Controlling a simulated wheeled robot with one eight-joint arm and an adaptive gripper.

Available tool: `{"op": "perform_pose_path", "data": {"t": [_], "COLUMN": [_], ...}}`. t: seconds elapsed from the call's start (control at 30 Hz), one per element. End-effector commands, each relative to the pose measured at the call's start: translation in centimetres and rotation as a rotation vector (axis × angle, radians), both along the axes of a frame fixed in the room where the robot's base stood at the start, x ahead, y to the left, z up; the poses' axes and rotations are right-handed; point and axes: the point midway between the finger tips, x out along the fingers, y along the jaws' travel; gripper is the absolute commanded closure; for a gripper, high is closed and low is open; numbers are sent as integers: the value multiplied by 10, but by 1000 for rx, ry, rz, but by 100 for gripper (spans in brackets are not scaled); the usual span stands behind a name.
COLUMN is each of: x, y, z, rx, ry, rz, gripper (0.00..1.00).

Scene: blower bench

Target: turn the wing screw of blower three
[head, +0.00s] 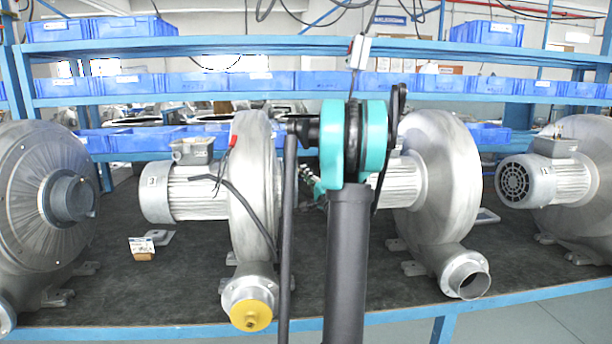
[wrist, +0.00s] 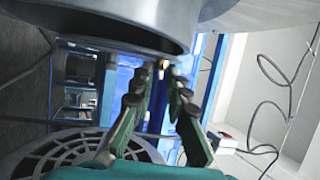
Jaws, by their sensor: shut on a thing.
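The third blower from the left (head: 443,185) is a silver metal housing with a ribbed motor on its left and an open round outlet at lower right. My arm hides the left part of that motor. My gripper (head: 312,183) shows as small green and dark parts just left of that motor. In the wrist view, the two green fingers of my gripper (wrist: 160,85) have dark pads and point away from the camera, with a narrow gap between the tips. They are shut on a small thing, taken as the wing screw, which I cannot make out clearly.
A blower with a yellow outlet cap (head: 250,315) stands left of my arm. Other blowers stand at far left (head: 45,195) and far right (head: 575,185). In the wrist view, a metal rim (wrist: 110,30) and a fan grille (wrist: 75,155) lie close to the fingers.

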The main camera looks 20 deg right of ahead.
Motion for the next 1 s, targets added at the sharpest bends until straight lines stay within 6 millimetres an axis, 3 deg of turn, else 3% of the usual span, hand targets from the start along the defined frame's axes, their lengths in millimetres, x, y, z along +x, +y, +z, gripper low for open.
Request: {"op": "perform_pose_path", "data": {"t": [0.47, 1.0], "x": [-2, -2], "y": [0, 0], "z": [3, 14], "rx": [26, 154], "ry": [97, 551], "rz": [-2, -1], "gripper": [100, 100]}}
